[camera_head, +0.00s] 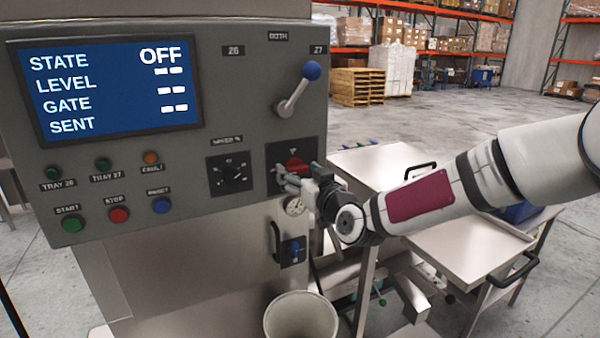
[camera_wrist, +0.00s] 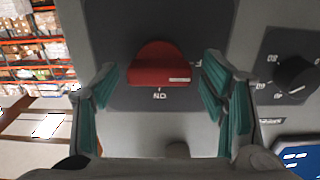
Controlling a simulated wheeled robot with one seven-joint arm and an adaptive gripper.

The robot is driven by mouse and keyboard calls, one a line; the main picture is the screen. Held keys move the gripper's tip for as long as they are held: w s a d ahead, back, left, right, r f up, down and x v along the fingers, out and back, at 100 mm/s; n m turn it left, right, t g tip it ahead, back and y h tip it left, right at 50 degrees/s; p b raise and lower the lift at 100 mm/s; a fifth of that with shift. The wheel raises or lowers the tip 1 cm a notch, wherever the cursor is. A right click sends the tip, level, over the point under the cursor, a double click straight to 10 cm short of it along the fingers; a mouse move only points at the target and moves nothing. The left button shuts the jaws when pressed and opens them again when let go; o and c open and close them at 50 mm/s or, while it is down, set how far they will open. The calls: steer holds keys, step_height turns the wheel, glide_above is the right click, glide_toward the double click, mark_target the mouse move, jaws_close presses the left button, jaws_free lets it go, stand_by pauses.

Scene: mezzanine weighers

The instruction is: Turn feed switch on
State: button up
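The feed switch is a red rotary knob (camera_head: 294,165) on a dark plate at the lower right of the grey control panel. In the wrist view the knob (camera_wrist: 160,66) lies between my fingers, its white mark toward the right. "ON" reads upside down below it; another label at its right is partly covered by a finger. My gripper (camera_head: 282,178) is at the plate in the head view. Its two teal-padded fingers (camera_wrist: 160,75) are spread, with visible gaps on both sides of the knob. The screen (camera_head: 110,90) reads STATE OFF.
A black dial (camera_head: 231,175) sits left of the switch, and a blue-tipped lever (camera_head: 298,90) above it. Green, red and blue buttons (camera_head: 118,214) are at the panel's lower left. A white bucket (camera_head: 300,315) stands below. A steel table (camera_head: 390,165) is at the right.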

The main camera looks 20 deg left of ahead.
steer(key=c, duration=0.9)
steer(key=shift+m, duration=0.4)
steer(key=m, duration=0.3)
steer(key=shift+m+b, duration=0.4)
steer(key=m, duration=0.4)
steer(key=shift+w+m, duration=0.1)
steer(key=shift+m, duration=0.2)
steer(key=m, duration=0.4)
steer(key=shift+d, duration=0.1)
steer(key=shift+m, duration=2.4)
